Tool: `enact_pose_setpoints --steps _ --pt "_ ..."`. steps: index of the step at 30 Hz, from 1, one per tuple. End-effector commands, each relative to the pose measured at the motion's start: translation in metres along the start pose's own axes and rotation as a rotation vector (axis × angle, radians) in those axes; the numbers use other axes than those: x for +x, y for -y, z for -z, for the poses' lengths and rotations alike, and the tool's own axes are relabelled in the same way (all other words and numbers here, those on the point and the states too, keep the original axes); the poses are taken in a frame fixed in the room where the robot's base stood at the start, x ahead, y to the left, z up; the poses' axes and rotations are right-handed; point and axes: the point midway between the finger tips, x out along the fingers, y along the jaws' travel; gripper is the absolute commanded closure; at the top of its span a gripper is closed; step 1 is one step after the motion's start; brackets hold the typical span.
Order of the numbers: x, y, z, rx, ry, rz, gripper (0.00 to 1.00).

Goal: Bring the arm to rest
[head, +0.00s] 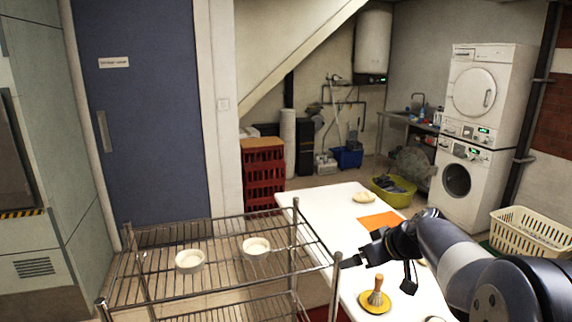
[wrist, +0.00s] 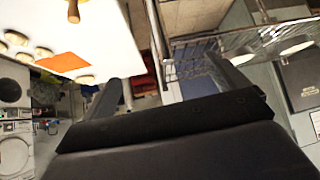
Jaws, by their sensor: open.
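My gripper (head: 350,262) is at the end of my arm, which reaches in from the lower right in the head view. It hangs over the white table near the wire rack's right post. In the wrist view my gripper (wrist: 168,92) has its two dark fingers spread wide apart with nothing between them. The white table (head: 318,205) lies under my arm, and it also shows in the wrist view (wrist: 112,45).
A wire rack (head: 160,238) holds two white bowls (head: 189,261) (head: 256,248). On the table are an orange sheet (head: 380,221), a pale round piece (head: 364,197) and a wooden-handled brush (head: 376,290) on a yellow disc. A cream basket (head: 530,233) stands at right.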

Motion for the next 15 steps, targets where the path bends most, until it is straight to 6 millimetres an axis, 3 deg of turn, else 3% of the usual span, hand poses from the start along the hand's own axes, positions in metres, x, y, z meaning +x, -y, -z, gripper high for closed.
enact_pose_setpoints --steps 15 --pt "0.041 -0.037 -0.010 0.190 0.016 -0.190 0.07"
